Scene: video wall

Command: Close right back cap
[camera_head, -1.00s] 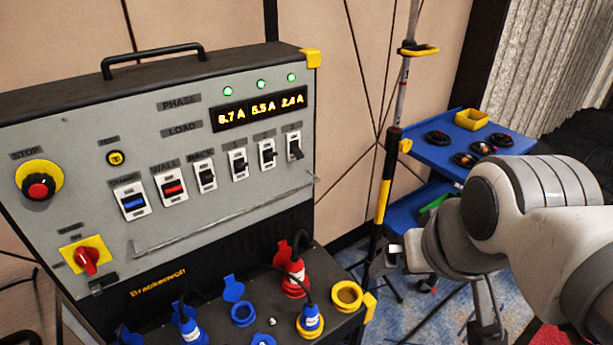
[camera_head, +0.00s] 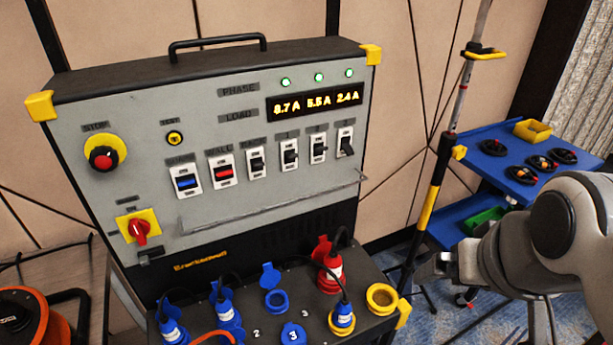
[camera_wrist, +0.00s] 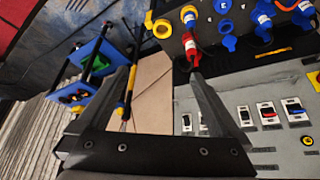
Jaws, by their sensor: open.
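The socket shelf juts out below the panel of a power cabinet. At the back right, a red socket (camera_head: 328,282) has a red and white plug in it, and its red cap (camera_head: 322,248) stands raised behind. Left of it, an empty blue socket (camera_head: 277,300) has its blue cap (camera_head: 270,275) raised. In the wrist view, the red plug (camera_wrist: 191,47) and the blue cap (camera_wrist: 229,43) show beyond my fingers. My gripper (camera_wrist: 163,78) is open and empty. In the head view it is right of the shelf, apart from it, its fingers hard to make out.
An open yellow socket (camera_head: 381,298) is at the shelf's front right, beside a blue plug (camera_head: 343,316) with a cable. A striped pole (camera_head: 432,190) stands right of the cabinet, before a blue cart (camera_head: 485,150). An orange reel (camera_head: 35,320) is at lower left.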

